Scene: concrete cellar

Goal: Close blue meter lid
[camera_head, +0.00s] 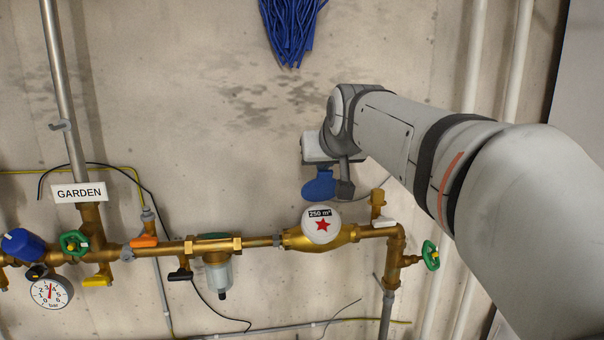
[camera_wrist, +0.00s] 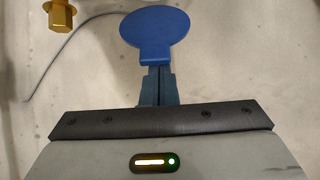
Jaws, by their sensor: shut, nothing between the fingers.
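The blue meter lid (camera_head: 319,186) stands open above the water meter (camera_head: 322,228), whose white face shows a "250 m³" label and a red star. In the wrist view the round blue lid (camera_wrist: 155,32) lies just past the fingertips, its small tab at their ends. My gripper (camera_wrist: 157,72) is shut with nothing between its fingers. In the head view it is above the lid, its fingers mostly hidden. I cannot tell whether the fingertips touch the lid.
A brass pipe (camera_head: 262,241) runs along the wall with a filter (camera_head: 217,270), an orange-handled valve (camera_head: 144,241) and a green handwheel (camera_head: 430,255). A brass fitting (camera_head: 378,204) sticks up right of the meter. Blue strands (camera_head: 290,30) hang above. The wall left of my gripper is clear.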

